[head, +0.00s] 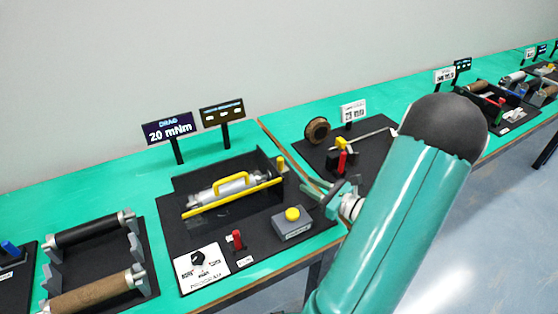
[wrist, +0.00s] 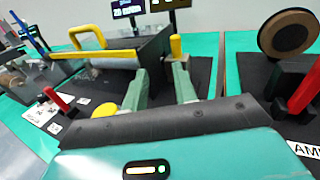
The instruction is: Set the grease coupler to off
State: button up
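My gripper (head: 322,192) reaches over the right edge of the near black station; in the wrist view its two green fingers (wrist: 160,85) are apart with nothing between them. No readable label marks the grease coupler. Candidate controls on this station are a black dial on a white card (head: 200,265), a red lever (head: 237,240) and a grey box with a yellow button (head: 292,222). The red lever also shows at left in the wrist view (wrist: 57,99). A yellow post (head: 280,163) stands at the station's back right; it shows beyond the fingers in the wrist view (wrist: 176,47).
A guard with a yellow handle (head: 230,182) covers a roller behind the controls. A "DRAG 20 mNm" display (head: 168,128) stands behind. The right station holds a brown spool (head: 317,130) and another red lever (head: 342,161). A roller station (head: 95,240) sits left.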

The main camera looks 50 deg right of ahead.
aim_at(284, 171)
jog(key=shift+d+f+m+h, duration=0.25)
jog(key=shift+d+m+h, duration=0.15)
jog(key=shift+d, duration=0.1)
jog(key=shift+d+f+m+h, duration=0.25)
jog(key=shift+d+m+h, duration=0.15)
jog(key=shift+d, duration=0.1)
jog(key=shift+r, duration=0.1)
jog(key=w, duration=1.3)
jog(key=shift+w+a, duration=0.1)
grip_shut()
